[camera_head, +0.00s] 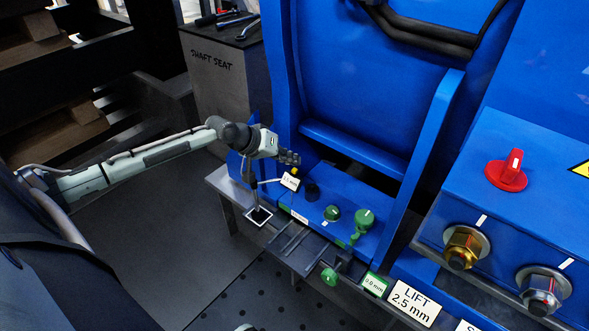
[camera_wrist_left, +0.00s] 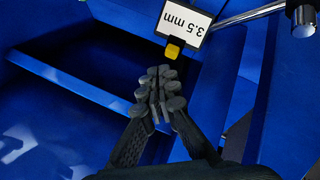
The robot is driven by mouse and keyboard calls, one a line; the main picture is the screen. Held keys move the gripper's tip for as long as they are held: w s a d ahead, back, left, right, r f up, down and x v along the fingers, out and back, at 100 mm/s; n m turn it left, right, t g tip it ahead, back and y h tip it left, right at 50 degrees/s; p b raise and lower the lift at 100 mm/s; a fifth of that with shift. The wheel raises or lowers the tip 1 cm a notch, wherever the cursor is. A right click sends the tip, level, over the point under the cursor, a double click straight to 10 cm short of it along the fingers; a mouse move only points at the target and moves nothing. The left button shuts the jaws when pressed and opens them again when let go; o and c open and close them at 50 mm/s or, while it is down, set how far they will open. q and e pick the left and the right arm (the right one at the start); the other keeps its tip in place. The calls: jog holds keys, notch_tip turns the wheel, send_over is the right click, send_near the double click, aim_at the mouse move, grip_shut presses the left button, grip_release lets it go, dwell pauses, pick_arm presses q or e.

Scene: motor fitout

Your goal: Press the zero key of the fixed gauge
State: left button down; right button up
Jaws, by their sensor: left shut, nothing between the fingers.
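The fixed gauge (camera_head: 290,182) is a small white display in a dark frame, held on a thin metal rod above the front left of the blue machine. In the left wrist view the gauge (camera_wrist_left: 186,20) reads 3.5 mm, upside down. Its yellow zero key (camera_wrist_left: 173,50) sticks out of the frame's edge; it also shows in the head view (camera_head: 295,170). My left gripper (camera_head: 291,159) is shut and empty, just above and behind the key. In the wrist view its closed fingertips (camera_wrist_left: 161,78) appear close below the key; I cannot see contact.
A red switch (camera_head: 507,170) sits on the panel further right. A blue upright post (camera_head: 435,135) rises behind. Dark floor (camera_head: 140,240) is clear at left.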

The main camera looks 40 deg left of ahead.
aim_at(292, 170)
pick_arm(q)
jog(key=shift+f, duration=0.1)
dwell(0.7)
jog(key=shift+f, duration=0.3)
jog(key=shift+f, duration=0.5)
dwell(0.6)
dwell(0.3)
jog(key=shift+r+p, duration=0.9)
jog(key=shift+p, duration=0.25)
notch_tip(292, 170, up, 5)
jog(key=p, duration=0.5)
